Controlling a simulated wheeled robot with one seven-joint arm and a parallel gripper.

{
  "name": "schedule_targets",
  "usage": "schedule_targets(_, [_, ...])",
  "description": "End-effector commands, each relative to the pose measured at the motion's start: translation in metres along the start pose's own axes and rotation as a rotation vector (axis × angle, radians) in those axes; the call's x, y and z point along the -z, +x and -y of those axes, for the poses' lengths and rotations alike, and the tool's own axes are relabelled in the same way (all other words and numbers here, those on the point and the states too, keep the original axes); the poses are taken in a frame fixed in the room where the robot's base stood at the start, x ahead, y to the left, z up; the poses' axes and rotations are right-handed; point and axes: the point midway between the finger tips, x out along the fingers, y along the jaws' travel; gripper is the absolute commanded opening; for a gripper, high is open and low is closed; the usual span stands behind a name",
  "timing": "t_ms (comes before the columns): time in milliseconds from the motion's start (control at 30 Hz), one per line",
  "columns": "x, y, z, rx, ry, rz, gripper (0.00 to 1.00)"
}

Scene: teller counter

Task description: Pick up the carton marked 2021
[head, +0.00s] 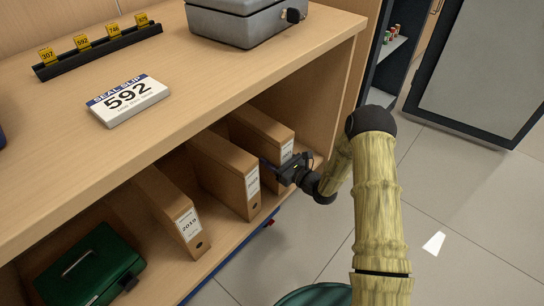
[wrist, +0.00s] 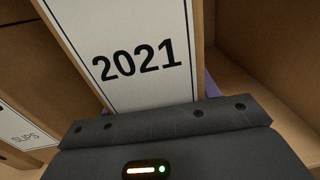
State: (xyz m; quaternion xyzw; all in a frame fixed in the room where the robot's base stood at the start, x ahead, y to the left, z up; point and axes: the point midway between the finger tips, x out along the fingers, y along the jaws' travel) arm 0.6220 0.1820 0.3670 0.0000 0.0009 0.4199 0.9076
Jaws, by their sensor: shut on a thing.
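The brown carton marked 2021 (wrist: 139,60) stands in the wrist view with its white label facing my camera. In the head view it appears as the rightmost carton (head: 262,127) on the shelf under the counter, its label partly hidden by my gripper. My gripper (head: 286,167) is at the front face of this carton and is shut on it. In the wrist view the dark gripper body covers the carton's lower front, and a purple finger strip shows along its right side. The carton is upright in the shelf; whether it is lifted cannot be told.
A middle carton (head: 226,172) and a carton marked 2019 (head: 171,208) stand to the left, with a green cash box (head: 90,268) beyond. The shelf's side wall (head: 330,110) is close on the right. The counter top (head: 190,75) overhangs the cartons.

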Motion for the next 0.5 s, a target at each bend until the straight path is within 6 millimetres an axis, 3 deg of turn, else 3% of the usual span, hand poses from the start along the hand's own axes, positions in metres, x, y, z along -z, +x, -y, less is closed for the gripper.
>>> schedule_targets(33, [-0.013,0.001,0.001,0.0,-0.003,0.008,0.07])
schedule_targets(500, [-0.087,0.001,0.001,0.001,-0.003,0.008,0.07])
